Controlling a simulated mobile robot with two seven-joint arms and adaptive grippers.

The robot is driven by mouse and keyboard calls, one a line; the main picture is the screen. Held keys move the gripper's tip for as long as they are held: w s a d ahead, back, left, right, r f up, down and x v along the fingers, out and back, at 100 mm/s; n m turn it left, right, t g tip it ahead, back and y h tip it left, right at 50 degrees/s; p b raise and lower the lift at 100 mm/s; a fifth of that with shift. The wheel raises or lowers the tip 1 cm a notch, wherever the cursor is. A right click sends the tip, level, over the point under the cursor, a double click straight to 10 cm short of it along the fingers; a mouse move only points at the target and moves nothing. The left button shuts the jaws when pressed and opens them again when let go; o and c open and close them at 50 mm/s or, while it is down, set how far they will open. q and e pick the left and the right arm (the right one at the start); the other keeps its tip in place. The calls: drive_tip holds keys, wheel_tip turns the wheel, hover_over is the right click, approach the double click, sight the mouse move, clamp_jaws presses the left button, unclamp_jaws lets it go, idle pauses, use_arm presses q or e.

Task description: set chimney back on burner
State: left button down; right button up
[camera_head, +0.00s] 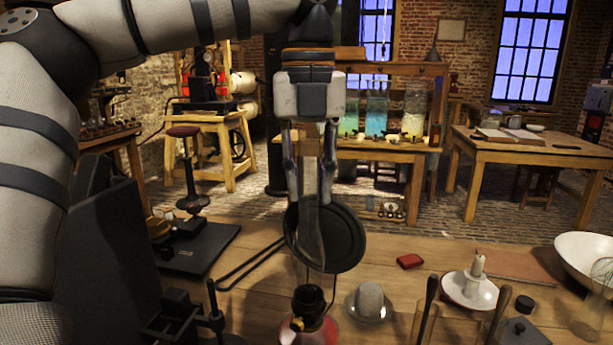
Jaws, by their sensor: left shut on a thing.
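My left gripper (310,196) points down in the middle of the head view, with its fingers shut on a clear glass chimney (311,226). The chimney hangs about upright between the fingers, and its lower edge is hard to make out. Below it stands a lamp with a dark burner (308,300) and a red base (316,334), cut by the bottom edge of the picture. The chimney's lower part appears above the burner; I cannot tell whether they touch. My right gripper is not in view.
A black round pan (341,240) shows behind the chimney. A stone-like lump in a dish (370,304), a candle on a white holder (470,288), a red block (410,261) and a white bowl (590,256) are to the right. Dark apparatus (180,318) stands left.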

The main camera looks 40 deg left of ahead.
sight(309, 126)
use_arm(q)
drive_tip(key=shift+f, duration=0.25)
idle(0.4)
drive_tip(key=shift+f, duration=1.45)
idle(0.6)
drive_tip(key=c, duration=1.3)
unclamp_jaws()
drive_tip(key=shift+f, duration=0.1)
wheel_tip(309, 126, up, 12)
drive_tip(key=shift+r, duration=0.1)
